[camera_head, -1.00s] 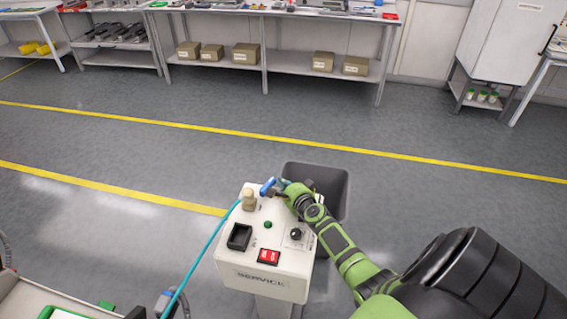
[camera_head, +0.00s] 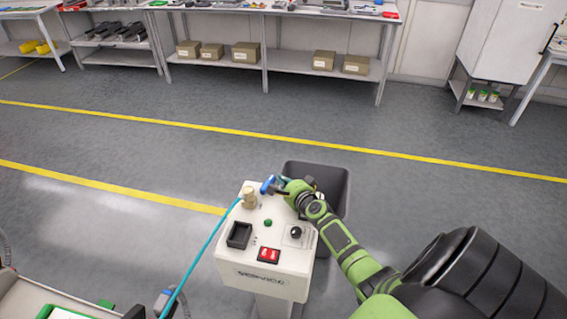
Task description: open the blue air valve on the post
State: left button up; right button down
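The service post (camera_head: 262,271) stands in the lower middle, a white box with a sloped top. A brass fitting (camera_head: 249,196) rises at the back left of its top, with a teal hose (camera_head: 205,248) running down to the left. The blue valve handle (camera_head: 268,186) shows just right of the fitting. My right gripper (camera_head: 280,187) comes in from the right, with its tip at the blue handle. They look touching, but the fingers are small and partly hidden by the green wrist, so their opening is unclear. My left gripper is not in view.
The post's top also carries a black socket (camera_head: 239,236), a green button (camera_head: 268,223), a red switch (camera_head: 268,255) and a black knob (camera_head: 296,232). A grey bin (camera_head: 338,190) stands behind the post. A trolley edge (camera_head: 22,292) is at lower left. Open floor lies beyond.

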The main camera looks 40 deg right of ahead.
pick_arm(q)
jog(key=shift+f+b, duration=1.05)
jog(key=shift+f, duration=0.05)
pick_arm(e)
jog(key=shift+w+n+y, duration=0.2)
jog(key=shift+n+y, duration=0.4)
jog(key=shift+y, duration=0.1)
dwell(2.2)
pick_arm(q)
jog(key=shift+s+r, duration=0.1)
pick_arm(e)
jog(key=shift+s+d, duration=0.1)
